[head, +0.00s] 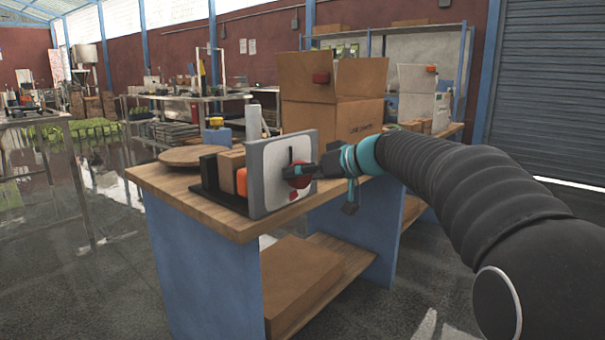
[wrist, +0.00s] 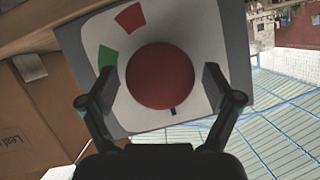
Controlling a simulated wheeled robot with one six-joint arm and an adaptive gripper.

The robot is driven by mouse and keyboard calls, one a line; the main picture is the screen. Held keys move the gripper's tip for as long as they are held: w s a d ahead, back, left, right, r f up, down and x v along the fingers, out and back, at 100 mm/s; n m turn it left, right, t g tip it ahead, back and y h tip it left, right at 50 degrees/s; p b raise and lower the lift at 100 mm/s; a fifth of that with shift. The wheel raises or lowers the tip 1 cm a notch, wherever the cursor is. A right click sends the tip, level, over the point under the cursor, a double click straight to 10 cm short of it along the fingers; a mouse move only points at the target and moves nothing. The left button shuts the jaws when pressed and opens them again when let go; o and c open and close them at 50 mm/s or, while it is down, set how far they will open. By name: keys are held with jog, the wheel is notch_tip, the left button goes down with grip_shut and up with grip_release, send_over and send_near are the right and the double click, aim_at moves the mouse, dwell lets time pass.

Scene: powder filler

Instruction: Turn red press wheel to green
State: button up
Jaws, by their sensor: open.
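The red press wheel (head: 297,175) is a round red knob on the front of a grey and white panel (head: 268,160), which stands upright on the wooden workbench. In the wrist view the wheel (wrist: 160,77) sits between the two fingers of my gripper (wrist: 160,88), with a finger on each side. The gripper is open, and I cannot tell whether either finger touches the wheel. The panel face carries a red mark (wrist: 130,17) and a green mark (wrist: 107,57) near the wheel. A small dark mark (wrist: 173,111) shows at the wheel's edge.
The wooden bench (head: 170,187) has blue side panels. Behind the device stand a large open cardboard box (head: 325,110) and a round wooden board (head: 183,156). A flat box (head: 300,275) lies on the lower shelf. The floor left of the bench is open.

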jog(key=c, duration=1.1)
jog(key=shift+c, duration=0.2)
jog(key=shift+f, duration=0.1)
jog(key=m+g+y+b, duration=0.1)
jog(key=m, duration=0.2)
jog(key=shift+w+m+y, duration=0.1)
jog(key=shift+m+y, duration=0.2)
jog(key=shift+y, duration=0.1)
jog(key=m+y, duration=0.1)
jog(key=m, duration=0.1)
jog(key=m+g+y, duration=0.1)
jog(key=m, duration=0.1)
jog(key=shift+f+m+g+y+b, duration=0.15)
jog(key=shift+m+g+y+b, duration=0.15)
jog(key=shift+m+b, duration=0.1)
jog(key=m+y, duration=0.2)
jog(key=m, duration=0.3)
jog(key=m+t, duration=0.1)
jog(key=m, duration=0.2)
jog(key=m+t+y, duration=0.1)
jog(key=m, duration=0.2)
jog(key=shift+f+t+y, duration=0.1)
jog(key=shift+t+y, duration=0.2)
jog(key=shift+m, duration=0.3)
